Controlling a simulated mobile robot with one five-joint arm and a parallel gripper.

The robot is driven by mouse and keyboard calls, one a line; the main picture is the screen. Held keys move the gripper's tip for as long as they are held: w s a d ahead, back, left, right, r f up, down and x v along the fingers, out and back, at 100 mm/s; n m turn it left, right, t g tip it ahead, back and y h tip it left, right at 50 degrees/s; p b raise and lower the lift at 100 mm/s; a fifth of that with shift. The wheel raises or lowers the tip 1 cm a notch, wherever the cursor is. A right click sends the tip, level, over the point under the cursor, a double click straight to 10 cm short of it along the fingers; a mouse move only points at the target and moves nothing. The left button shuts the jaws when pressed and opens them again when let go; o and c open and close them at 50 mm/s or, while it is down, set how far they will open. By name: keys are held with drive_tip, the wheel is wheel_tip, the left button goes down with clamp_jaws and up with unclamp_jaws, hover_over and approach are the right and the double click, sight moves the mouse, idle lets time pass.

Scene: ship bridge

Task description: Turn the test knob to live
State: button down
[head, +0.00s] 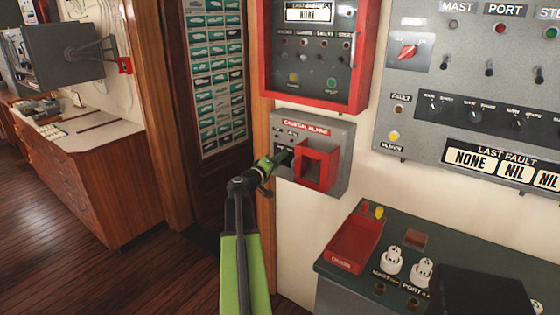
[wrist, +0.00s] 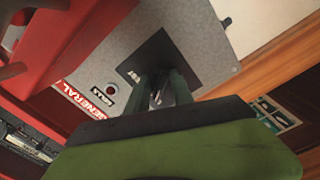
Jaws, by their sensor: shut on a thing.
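The grey alarm box (head: 338,138) with a red title strip is on the wall in the head view. In the wrist view its face (wrist: 205,35) is tilted and part of the strip reads GENERAL. My gripper (head: 288,157) reaches the box's lower left, beside a red frame (head: 316,168). In the wrist view my gripper (wrist: 165,88) is shut on the test knob (wrist: 157,98) in front of a dark square plate (wrist: 168,58). Only a small grey bit of the knob shows between the fingers. Its pointer and most plate markings are hidden, so its setting cannot be told.
A red-framed panel (head: 264,60) is just above the box. A grey fault panel (head: 460,90) is to the right. Below right, a console (head: 340,262) carries a red tray (head: 356,245) and white knobs. The red frame (wrist: 85,35) stands close beside my fingers.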

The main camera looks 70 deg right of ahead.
drive_tip(key=shift+n, duration=0.6)
drive_tip(key=c, duration=1.1)
unclamp_jaws()
drive_tip(key=shift+a, duration=0.1)
drive_tip(key=v, duration=1.7)
drive_tip(key=shift+a, duration=0.15)
